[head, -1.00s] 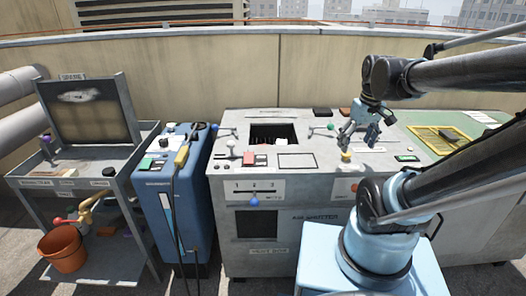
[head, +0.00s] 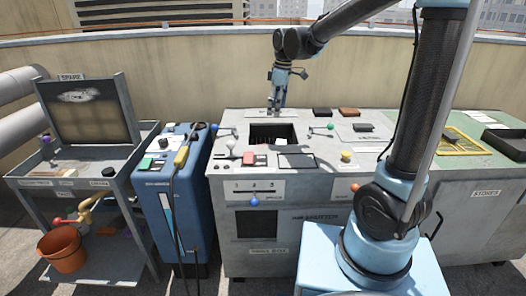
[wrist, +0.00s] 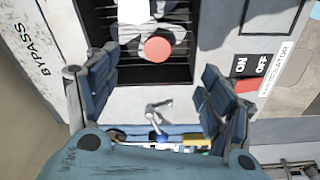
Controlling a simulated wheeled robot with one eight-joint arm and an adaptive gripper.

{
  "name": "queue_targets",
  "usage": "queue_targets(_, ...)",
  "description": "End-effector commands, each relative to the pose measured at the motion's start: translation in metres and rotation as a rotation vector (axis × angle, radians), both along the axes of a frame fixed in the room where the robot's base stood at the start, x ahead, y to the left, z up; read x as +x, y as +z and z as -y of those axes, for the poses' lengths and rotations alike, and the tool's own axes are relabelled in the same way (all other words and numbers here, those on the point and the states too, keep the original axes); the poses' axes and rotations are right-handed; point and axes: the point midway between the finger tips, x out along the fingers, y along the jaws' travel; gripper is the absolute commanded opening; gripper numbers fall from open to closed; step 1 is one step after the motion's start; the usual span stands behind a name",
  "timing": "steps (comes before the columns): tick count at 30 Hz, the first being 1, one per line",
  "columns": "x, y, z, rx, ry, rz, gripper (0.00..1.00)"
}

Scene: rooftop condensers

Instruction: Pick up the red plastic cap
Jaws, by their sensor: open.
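The red plastic cap (wrist: 158,49) shows in the wrist view as a flat red disc. It appears to lie among crumpled white pieces in a dark slotted recess. In the head view I cannot make it out inside the recess (head: 285,130). My gripper (head: 274,108) hangs pointing down, above the back edge of the recess in the head view. In the wrist view my gripper (wrist: 160,68) is open, its fingers on either side of the cap, and nothing is held between them.
A red and black isolator switch (wrist: 246,74) sits beside the recess. Lever knobs, including a green one (head: 330,127), stand around the grey cabinet top (head: 225,150). A blue unit (head: 170,200) with a hanging cable and a steel cart (head: 85,160) stand to the left.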

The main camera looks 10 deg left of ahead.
Motion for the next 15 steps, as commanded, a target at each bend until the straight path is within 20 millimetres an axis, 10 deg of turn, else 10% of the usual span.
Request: queue_targets(15, 0.004, -0.044, -0.039, -0.001, 0.095, -0.003, 0.74)
